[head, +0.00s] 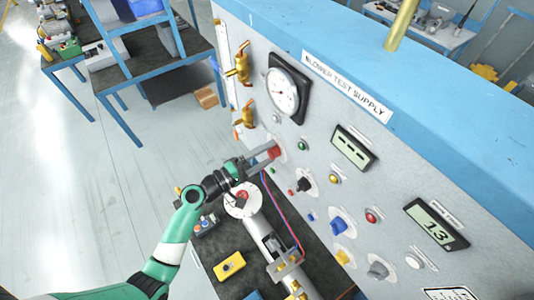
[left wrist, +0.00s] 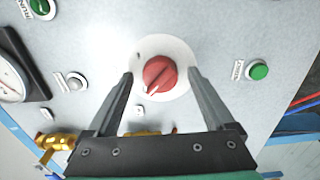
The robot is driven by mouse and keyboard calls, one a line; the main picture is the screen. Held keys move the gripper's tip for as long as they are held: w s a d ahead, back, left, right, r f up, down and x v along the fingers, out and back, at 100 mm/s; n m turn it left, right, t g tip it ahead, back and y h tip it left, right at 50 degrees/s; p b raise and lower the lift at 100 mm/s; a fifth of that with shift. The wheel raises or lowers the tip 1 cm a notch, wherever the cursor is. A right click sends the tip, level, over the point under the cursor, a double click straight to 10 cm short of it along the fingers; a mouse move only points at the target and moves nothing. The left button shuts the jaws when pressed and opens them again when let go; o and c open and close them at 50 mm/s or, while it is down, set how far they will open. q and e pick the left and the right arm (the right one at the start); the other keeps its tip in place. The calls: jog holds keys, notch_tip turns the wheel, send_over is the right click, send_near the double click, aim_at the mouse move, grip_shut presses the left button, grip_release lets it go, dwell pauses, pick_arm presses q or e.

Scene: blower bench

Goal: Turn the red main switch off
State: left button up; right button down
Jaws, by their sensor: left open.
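The red main switch (head: 274,152) is a round red knob on a pale plate on the grey panel. In the left wrist view the red knob (left wrist: 159,73) shows a pale pointer mark toward its lower left. My left gripper (head: 262,154) is open in front of the panel at the switch. In the left wrist view its two fingers (left wrist: 160,82) stand one on each side of the knob, with visible gaps. I cannot tell whether the fingertips reach level with the knob. My right gripper is not in view.
A green button (left wrist: 259,71) sits right of the knob in the wrist view. Brass valves (head: 241,65) and a gauge (head: 284,90) are above it on the panel. A black knob (head: 304,185) is to the right. A pipe assembly (head: 262,232) stands below.

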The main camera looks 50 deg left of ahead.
pick_arm(q)
jog(key=s+a, duration=0.1)
jog(key=s, duration=1)
jog(key=shift+a+p, duration=0.3)
jog(key=shift+s, duration=0.1)
